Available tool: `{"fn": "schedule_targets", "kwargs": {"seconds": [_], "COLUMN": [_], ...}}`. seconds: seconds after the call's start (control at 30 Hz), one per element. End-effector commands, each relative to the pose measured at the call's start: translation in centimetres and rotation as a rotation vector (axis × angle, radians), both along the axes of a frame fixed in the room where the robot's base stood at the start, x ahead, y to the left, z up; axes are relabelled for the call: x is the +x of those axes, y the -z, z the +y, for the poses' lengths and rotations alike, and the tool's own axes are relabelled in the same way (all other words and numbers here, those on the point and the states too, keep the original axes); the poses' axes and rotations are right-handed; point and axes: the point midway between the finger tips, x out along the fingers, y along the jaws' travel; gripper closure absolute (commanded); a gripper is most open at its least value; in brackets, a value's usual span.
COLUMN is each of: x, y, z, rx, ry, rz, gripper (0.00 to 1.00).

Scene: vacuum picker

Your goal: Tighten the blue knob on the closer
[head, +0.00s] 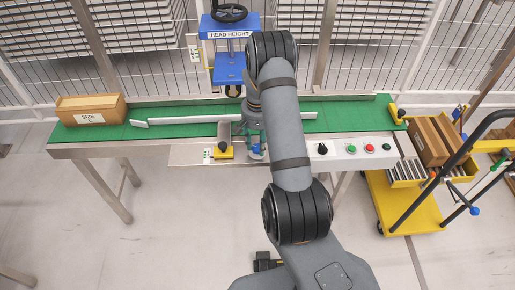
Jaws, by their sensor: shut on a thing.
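The closer (229,27) stands at the back of the green conveyor, with a blue head marked HEAD HEIGHT and a black handwheel on top. A blue knob (257,155) shows at the conveyor's front edge, below my gripper (256,147). My gripper points down there and is shut on the blue knob, as far as this view shows. My arm and gripper cover part of the knob and the fingertips, so the exact contact is hard to see.
A cardboard box (91,109) marked SIZE L lies on the green belt (180,131) at left. White guide rails run along the belt. A control panel (347,149) with buttons is right of my gripper. A yellow cart (412,220) with boxes stands at right.

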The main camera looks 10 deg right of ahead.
Motion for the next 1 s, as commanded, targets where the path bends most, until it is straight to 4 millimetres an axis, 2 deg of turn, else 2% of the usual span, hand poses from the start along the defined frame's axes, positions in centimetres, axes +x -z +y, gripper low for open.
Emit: {"fn": "schedule_targets", "kwargs": {"seconds": [0.03, 0.7, 1.0], "x": [-0.43, -0.34, -0.32], "y": [0.66, 0.62, 0.51], "z": [0.01, 0.23, 0.36], "rx": [0.001, -0.001, -0.001], "ry": [0.045, 0.678, 0.911], "rz": [0.011, 0.012, 0.013], "gripper": [0.94, 0.94, 0.94]}}
